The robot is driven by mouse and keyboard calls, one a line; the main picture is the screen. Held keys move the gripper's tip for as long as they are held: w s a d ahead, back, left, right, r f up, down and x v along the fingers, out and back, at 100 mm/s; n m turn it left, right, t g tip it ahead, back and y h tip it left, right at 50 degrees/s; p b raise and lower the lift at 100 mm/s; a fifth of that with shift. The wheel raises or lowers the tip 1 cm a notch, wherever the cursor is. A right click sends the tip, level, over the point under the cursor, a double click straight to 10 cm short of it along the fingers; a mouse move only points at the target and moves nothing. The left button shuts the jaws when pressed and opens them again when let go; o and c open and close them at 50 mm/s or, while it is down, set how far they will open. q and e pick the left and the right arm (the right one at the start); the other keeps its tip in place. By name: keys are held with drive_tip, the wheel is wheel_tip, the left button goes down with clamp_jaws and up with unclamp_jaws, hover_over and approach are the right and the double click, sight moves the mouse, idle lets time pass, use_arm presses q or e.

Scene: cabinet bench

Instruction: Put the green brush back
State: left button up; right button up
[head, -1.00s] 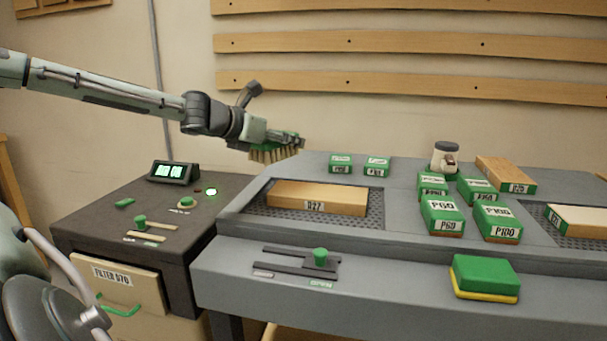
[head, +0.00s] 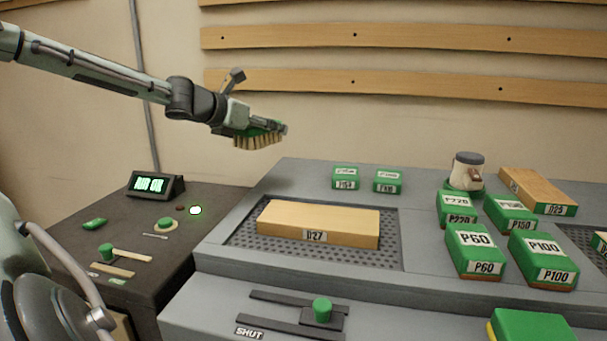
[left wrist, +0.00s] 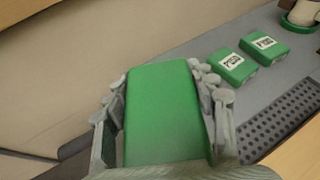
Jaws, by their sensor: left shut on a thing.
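The green brush (head: 262,137) has a green back and pale bristles that point down. My left gripper (head: 250,128) is shut on it and holds it in the air, above and behind the left part of the grey bench. In the left wrist view the brush's flat green back (left wrist: 165,105) fills the space between the two fingers of the left gripper (left wrist: 165,90). My right gripper is in neither view.
A dark cabinet top (head: 60,262) at left carries a lit display (head: 155,184) and knobs.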

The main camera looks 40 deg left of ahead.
sight(310, 175)
use_arm(q)
drive_tip(key=shift+w+a, duration=0.2)
drive_tip(key=shift+a, duration=0.05)
drive_tip(key=shift+w+f, duration=0.1)
drive_tip(key=shift+w, duration=0.15)
drive_tip(key=w+f, duration=0.1)
drive_tip(key=w, duration=0.1)
drive_tip(key=w+d+f+b, duration=0.1)
drive_tip(key=w+f, duration=0.1)
drive_tip(key=w+d+f, duration=0.1)
drive_tip(key=w, duration=0.1)
drive_tip(key=shift+w+f, duration=0.15)
drive_tip(key=shift+f, duration=0.1)
drive_tip(key=w, duration=0.1)
drive_tip(key=w+d+f+b, duration=0.1)
drive_tip(key=w+f+b, duration=0.1)
drive_tip(key=w, duration=0.1)
drive_tip(key=shift+d+f, duration=0.1)
drive_tip(key=shift+d, duration=0.05)
drive_tip(key=shift+w, duration=0.15)
wheel_tip(310, 175, down, 4)
drive_tip(key=shift+r+b, duration=0.1)
drive_tip(key=shift+b, duration=1)
drive_tip(key=shift+d, duration=0.1)
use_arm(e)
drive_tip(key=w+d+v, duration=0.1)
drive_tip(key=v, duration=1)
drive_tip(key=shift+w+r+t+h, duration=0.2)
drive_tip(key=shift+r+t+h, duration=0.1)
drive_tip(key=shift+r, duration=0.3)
